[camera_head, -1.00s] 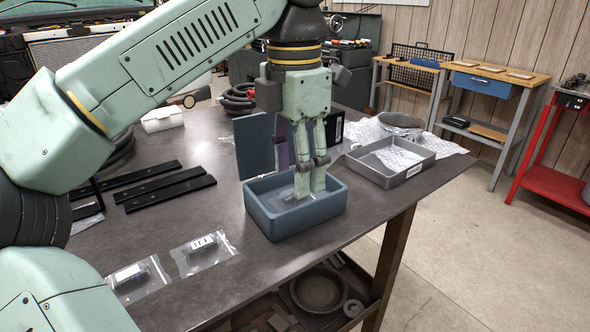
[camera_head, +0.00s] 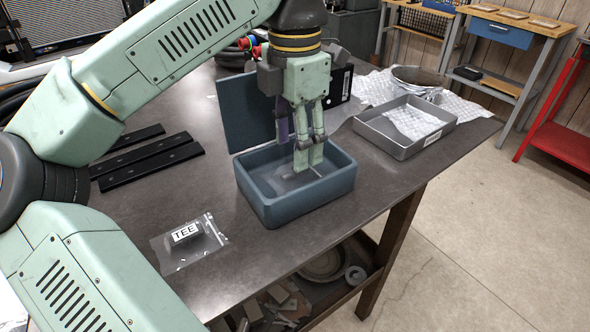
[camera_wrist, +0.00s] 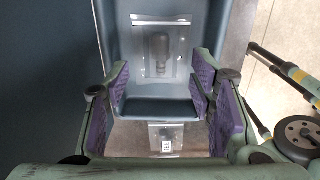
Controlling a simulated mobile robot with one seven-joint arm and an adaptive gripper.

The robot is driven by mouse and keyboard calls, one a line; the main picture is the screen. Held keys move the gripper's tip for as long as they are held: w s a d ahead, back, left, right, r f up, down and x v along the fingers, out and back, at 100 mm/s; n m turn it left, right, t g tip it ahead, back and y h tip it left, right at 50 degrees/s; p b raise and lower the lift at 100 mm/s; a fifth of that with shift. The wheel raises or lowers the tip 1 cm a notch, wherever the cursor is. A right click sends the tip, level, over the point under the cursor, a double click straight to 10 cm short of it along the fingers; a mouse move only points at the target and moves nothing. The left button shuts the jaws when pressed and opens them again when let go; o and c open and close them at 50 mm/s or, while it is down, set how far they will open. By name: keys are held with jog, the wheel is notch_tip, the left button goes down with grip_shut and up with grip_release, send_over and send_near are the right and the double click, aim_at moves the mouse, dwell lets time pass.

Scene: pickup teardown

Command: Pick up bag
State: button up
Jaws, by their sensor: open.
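A clear zip bag with a dark part inside lies in the blue-grey bin (camera_head: 262,203); the bag (camera_wrist: 160,48) is plain in the wrist view, and only a sliver shows in the head view (camera_head: 284,184). A second clear bag (camera_head: 188,238), labelled "TEE", lies flat on the table left of the bin. It also shows in the wrist view (camera_wrist: 166,138) beyond the bin's wall. My gripper (camera_head: 307,166) points down at the bin, its tips near the bin's floor. Its purple-padded fingers (camera_wrist: 160,92) are apart, with nothing between them.
The bin's lid or a blue panel (camera_head: 245,110) stands upright behind the bin. A grey tray (camera_head: 372,139) with bubble wrap lies at the right. Black bars (camera_head: 150,162) lie at the left. The table's front edge is close to the bin.

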notch_tip(320, 180, down, 4)
jog(key=shift+f+p, duration=0.2)
jog(key=shift+p, duration=0.2)
jog(key=c, duration=1)
jog(key=shift+c, duration=0.2)
